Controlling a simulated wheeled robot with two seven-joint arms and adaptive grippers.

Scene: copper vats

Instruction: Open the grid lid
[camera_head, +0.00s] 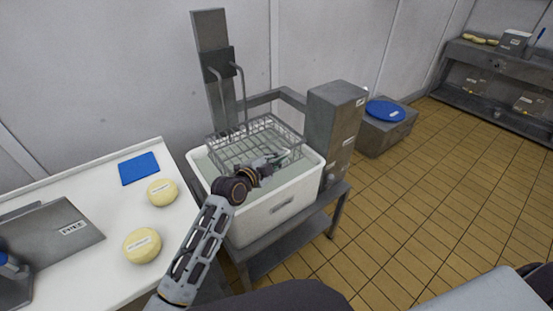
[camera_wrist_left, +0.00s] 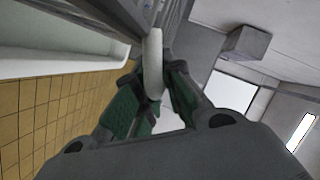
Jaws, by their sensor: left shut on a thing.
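The grid lid (camera_head: 255,138) is a grey wire grid over the white tub (camera_head: 262,218) of pale liquid. It looks tilted, with its right front edge by my left gripper (camera_head: 280,160), which is over the tub. In the left wrist view, the green-padded fingers (camera_wrist_left: 150,90) of my left gripper are closed around a pale rounded bar (camera_wrist_left: 152,62), which appears to be part of the grid lid. The fingers cover part of the bar. My right gripper is not in view.
A steel post (camera_head: 211,60) with two hooked rods rises behind the grid. A steel box (camera_head: 335,125) stands right of the tub. The white table (camera_head: 110,195) at left holds two cheeses (camera_head: 142,245) and a blue pad (camera_head: 138,168). Tiled floor is free at right.

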